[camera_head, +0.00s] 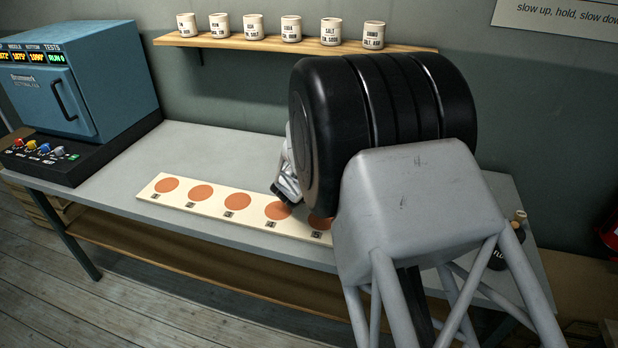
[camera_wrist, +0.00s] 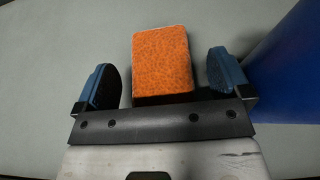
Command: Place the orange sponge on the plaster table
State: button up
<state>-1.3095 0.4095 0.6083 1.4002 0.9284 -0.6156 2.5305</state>
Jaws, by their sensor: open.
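The orange sponge (camera_wrist: 162,62) shows in the wrist view, a block between the two blue-padded fingers of my gripper (camera_wrist: 166,80). The fingers are open, with a gap on each side of the sponge. A pale grey surface (camera_wrist: 50,60) lies around and below it; I cannot tell from this view whether the sponge touches it. In the head view the grey table top (camera_head: 228,148) runs along the wall. My arm hides the sponge there and most of my gripper; part of the hand (camera_head: 288,180) shows beside the dark arm link, over the table.
A cream board (camera_head: 170,202) with numbered orange discs lies along the table's front. A blue kiln (camera_head: 75,85) stands at the left. A shelf (camera_head: 240,42) with several labelled jars hangs behind. In the wrist view a blue object (camera_wrist: 290,80) stands close to the right finger.

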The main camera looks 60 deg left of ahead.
jog(key=c, duration=1.1)
jog(key=shift+o, duration=0.2)
jog(key=shift+r, duration=0.1)
notch_tip(320, 180, up, 18)
dwell(1.1)
